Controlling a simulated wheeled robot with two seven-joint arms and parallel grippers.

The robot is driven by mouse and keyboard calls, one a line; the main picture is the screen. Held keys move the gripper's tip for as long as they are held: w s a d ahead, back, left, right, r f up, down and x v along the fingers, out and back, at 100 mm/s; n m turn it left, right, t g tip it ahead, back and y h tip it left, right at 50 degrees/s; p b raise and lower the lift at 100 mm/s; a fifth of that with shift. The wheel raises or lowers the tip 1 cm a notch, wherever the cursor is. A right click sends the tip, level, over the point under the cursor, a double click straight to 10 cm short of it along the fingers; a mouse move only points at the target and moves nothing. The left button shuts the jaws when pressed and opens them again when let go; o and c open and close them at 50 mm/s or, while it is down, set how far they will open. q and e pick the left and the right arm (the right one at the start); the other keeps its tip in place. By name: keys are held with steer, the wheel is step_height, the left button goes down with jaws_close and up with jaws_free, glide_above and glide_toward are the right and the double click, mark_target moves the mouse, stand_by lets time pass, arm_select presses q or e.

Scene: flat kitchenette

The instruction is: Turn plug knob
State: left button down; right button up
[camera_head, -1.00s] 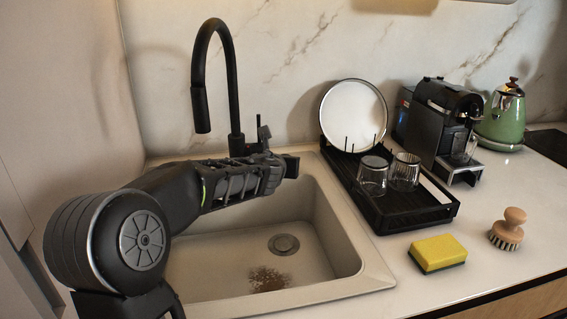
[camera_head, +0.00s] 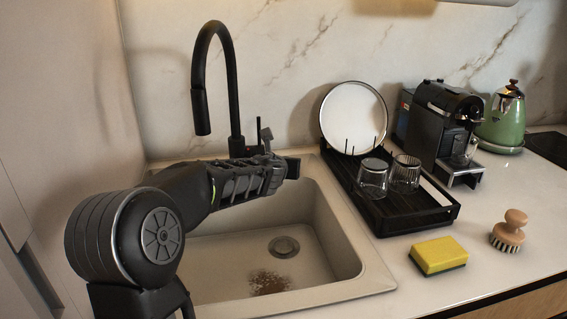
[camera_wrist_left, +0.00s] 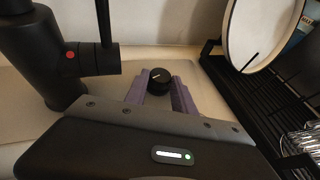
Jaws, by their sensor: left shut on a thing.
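The plug knob (camera_wrist_left: 159,82) is a small round black knob with a white line on top, seen in the left wrist view on the light sink ledge. My left gripper (camera_wrist_left: 159,90) has its purple-grey fingers on both sides of the knob and is shut on it. In the head view my left gripper (camera_head: 283,167) reaches over the back of the sink beside the faucet, and its arm hides the knob. The sink drain (camera_head: 284,247) shows in the basin. My right gripper is in neither view.
The black faucet (camera_head: 233,95) stands close to the left of my gripper. A dish rack (camera_head: 385,215) with a plate and two glasses is to the right. A yellow sponge (camera_head: 438,254) and a brush (camera_head: 510,230) lie on the counter. The basin has brown stains.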

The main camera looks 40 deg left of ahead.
arm_select(q)
steer(key=shift+d+n+y+p, duration=0.15)
steer(key=shift+n+y+p, duration=0.15)
steer(key=n+g+y+p, duration=0.2)
steer(key=w+n+g+y+p, duration=0.1)
steer(key=n, duration=0.1)
steer(key=shift+d+r+g+y, duration=0.15)
steer(key=shift+d+g+y, duration=0.15)
steer(key=shift+d+g, duration=0.1)
steer(key=n+g+y+p, duration=0.1)
steer(key=n+g+p, duration=0.1)
steer(key=n+g+y+p, duration=0.1)
steer(key=n+g+p, duration=0.1)
steer(key=p, duration=0.1)
steer(key=shift+w+d+n+g+p, duration=0.2)
steer(key=shift+w+n+g+p, duration=0.1)
steer(key=shift+w+n+g, duration=0.1)
steer(key=shift+n+g+p, duration=0.6)
steer(key=shift+g+p, duration=0.05)
steer(key=shift+g, duration=0.05)
steer(key=shift+y, duration=0.3)
steer(key=c, duration=1.3)
jaws_free()
steer(key=shift+c, duration=0.2)
step_height(320, 180, up, 10)
